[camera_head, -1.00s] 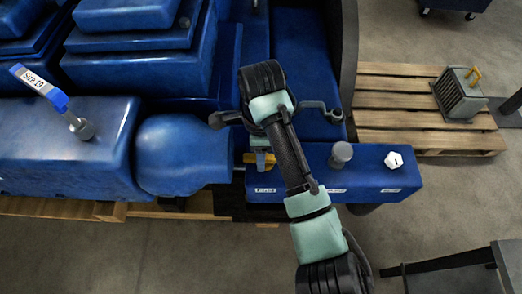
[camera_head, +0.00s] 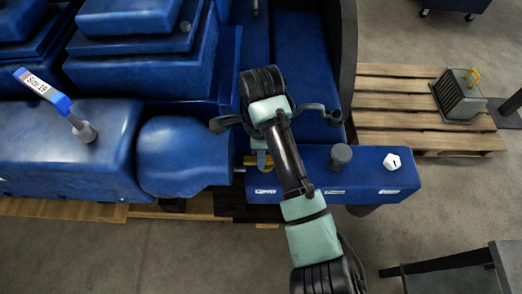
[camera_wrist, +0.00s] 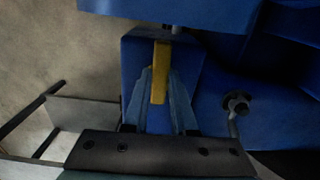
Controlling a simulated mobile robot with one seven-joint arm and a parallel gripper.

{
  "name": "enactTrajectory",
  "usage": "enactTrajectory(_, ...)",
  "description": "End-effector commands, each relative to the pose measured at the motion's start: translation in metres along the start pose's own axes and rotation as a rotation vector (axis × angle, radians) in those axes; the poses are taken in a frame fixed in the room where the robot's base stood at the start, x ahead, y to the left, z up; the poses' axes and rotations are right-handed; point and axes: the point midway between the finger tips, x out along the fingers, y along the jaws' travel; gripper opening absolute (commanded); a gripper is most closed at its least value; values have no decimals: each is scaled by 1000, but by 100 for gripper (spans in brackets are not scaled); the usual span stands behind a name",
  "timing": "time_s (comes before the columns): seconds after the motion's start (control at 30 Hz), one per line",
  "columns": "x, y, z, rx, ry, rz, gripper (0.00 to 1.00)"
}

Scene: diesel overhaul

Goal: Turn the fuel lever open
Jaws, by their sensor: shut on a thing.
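The fuel lever appears to be the yellow bar at the left end of the blue block (camera_head: 350,181). In the head view only part of the yellow lever (camera_head: 262,162) shows beside my arm. In the wrist view the yellow lever (camera_wrist: 160,68) runs lengthwise between my two fingers. My gripper (camera_wrist: 159,86) is shut on the lever, with one finger along each side. In the head view my wrist and arm hide most of the gripper. The far end of the lever meets a fitting under a blue part at the top of the wrist view.
The blue block also carries a grey round knob (camera_head: 341,156), a white hex cap (camera_head: 391,161) and small white labels. A blue-handled lever with a tag (camera_head: 44,90) stands on the engine at left. A wooden pallet (camera_head: 400,110) holds a grey finned box (camera_head: 458,97).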

Motion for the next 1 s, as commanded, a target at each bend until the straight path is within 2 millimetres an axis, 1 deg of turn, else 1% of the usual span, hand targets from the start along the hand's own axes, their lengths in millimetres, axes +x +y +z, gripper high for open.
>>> enactTrajectory(0.03, -4, 2, 1, -17, -2, 4, 0)
enactTrajectory(0.27, -7, 4, 2, -164, -3, 8, 0)
enactTrajectory(1.0, -2, 10, -4, -859, -3, 4, 0)
